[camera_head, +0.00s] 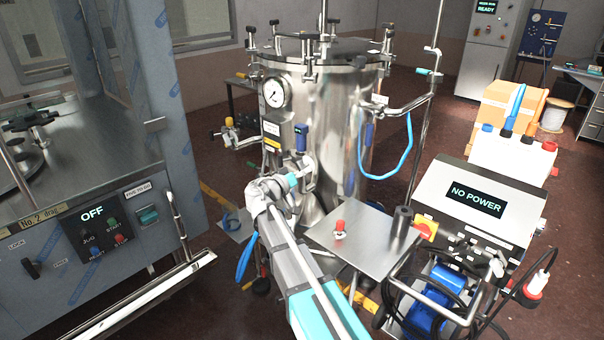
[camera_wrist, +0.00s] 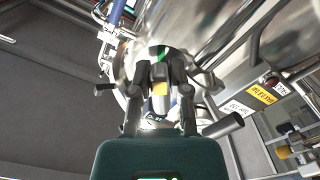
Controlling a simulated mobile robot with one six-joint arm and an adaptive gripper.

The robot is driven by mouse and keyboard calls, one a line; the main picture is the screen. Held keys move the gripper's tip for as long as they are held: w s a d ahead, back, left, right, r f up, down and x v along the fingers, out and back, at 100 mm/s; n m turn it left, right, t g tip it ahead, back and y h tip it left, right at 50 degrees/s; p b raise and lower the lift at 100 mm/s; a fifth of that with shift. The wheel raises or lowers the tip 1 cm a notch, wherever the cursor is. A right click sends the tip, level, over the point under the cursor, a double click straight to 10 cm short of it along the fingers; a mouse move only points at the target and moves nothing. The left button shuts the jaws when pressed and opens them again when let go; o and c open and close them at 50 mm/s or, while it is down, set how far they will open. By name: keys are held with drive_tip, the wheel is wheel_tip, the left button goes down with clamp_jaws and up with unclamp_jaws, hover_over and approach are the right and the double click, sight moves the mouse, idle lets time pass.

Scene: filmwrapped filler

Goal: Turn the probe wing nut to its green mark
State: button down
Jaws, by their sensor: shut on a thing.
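The steel vessel (camera_head: 335,130) stands in the middle of the head view, with a probe fitting (camera_head: 303,165) on its side. My gripper (camera_head: 296,180) reaches the fitting from the front, and my wrist hides part of it. In the wrist view my gripper (camera_wrist: 160,92) has its two fingers closed around a small part at the fitting, which I take to be the wing nut (camera_wrist: 160,74). A green patch (camera_wrist: 155,51) shows just beyond the fingertips. The wing nut's exact angle against the green mark cannot be told.
Black-ended handles (camera_wrist: 224,126) stick out close beside my fingers. A pressure gauge (camera_head: 274,93) and blue-capped part (camera_head: 301,137) sit above. A steel side table (camera_head: 365,240) and a control box reading NO POWER (camera_head: 476,197) stand right; a grey cabinet (camera_head: 150,225) stands left.

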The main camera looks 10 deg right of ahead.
drive_tip(key=shift+s+f+m, duration=0.1)
drive_tip(key=shift+m, duration=0.4)
drive_tip(key=c, duration=0.9)
unclamp_jaws()
drive_tip(key=shift+o, duration=0.2)
drive_tip(key=v, duration=1.2)
